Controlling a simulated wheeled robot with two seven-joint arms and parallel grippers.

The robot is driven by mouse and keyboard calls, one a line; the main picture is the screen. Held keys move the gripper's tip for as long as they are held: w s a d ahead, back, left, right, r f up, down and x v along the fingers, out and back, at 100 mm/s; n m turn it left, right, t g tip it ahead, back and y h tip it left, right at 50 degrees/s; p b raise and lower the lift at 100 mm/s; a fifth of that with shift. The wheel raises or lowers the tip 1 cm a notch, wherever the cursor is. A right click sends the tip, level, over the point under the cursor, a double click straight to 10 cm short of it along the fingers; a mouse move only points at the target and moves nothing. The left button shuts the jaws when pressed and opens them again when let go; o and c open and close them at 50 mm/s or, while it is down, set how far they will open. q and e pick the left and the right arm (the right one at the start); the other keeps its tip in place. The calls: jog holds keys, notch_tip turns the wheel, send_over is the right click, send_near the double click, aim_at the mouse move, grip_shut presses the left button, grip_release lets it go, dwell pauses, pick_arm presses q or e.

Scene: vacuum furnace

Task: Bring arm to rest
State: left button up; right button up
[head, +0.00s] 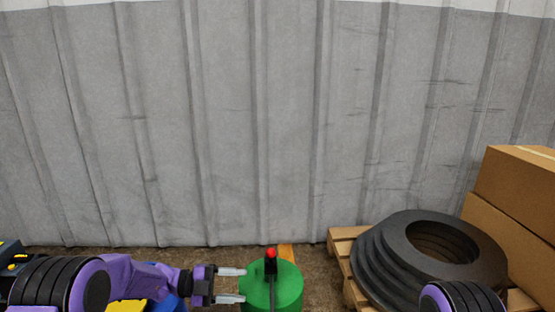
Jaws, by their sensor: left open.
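My left gripper (230,285) comes in from the left at the bottom of the head view. Its two pale fingers are apart and point right, with nothing seen between them. The fingertips are right at the left side of a green cylinder (287,291); I cannot tell whether they touch it. The cylinder has a black part with a red knob (271,253) on top, and its lower part is cut off by the frame. A purple and black piece of my right arm shows at the bottom right; the right gripper is not in view.
A wooden pallet (340,248) at the right bears a stack of black rings (395,240). Cardboard boxes (515,190) are stacked at the far right. A grey corrugated wall (270,120) closes off the back. Blue and yellow items lie at the lower left, partly behind my left arm.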

pick_arm(q)
jog(key=s+a+f+n+t+y, duration=0.1)
jog(key=a+f+n+t+y, duration=0.25)
jog(key=f+n+t, duration=0.45)
jog(key=s+a+f+n+t+y, duration=0.1)
jog(key=a+f+n+t+y, duration=0.2)
jog(key=n, duration=0.9)
jog(key=s+a+f+n+g+y, duration=0.1)
jog(key=s+a+f+n+y, duration=0.4)
jog(key=s+f+n+y, duration=0.4)
jog(key=s+a+f+n+g+y, duration=0.2)
jog(key=s+a+g, duration=0.1)
jog(key=s, duration=0.7)
jog(key=s+a+f+n+g+y, duration=0.1)
jog(key=s+a+n+g, duration=0.15)
jog(key=s, duration=0.65)
jog(key=s+a+f+n+g+y, duration=0.1)
jog(key=s+a+f+g+y, duration=0.15)
jog(key=s, duration=0.75)
notch_tip(320, 180, up, 32)
jog(key=w+p, duration=0.1)
jog(key=p, duration=3)
jog(key=shift+h, duration=0.4)
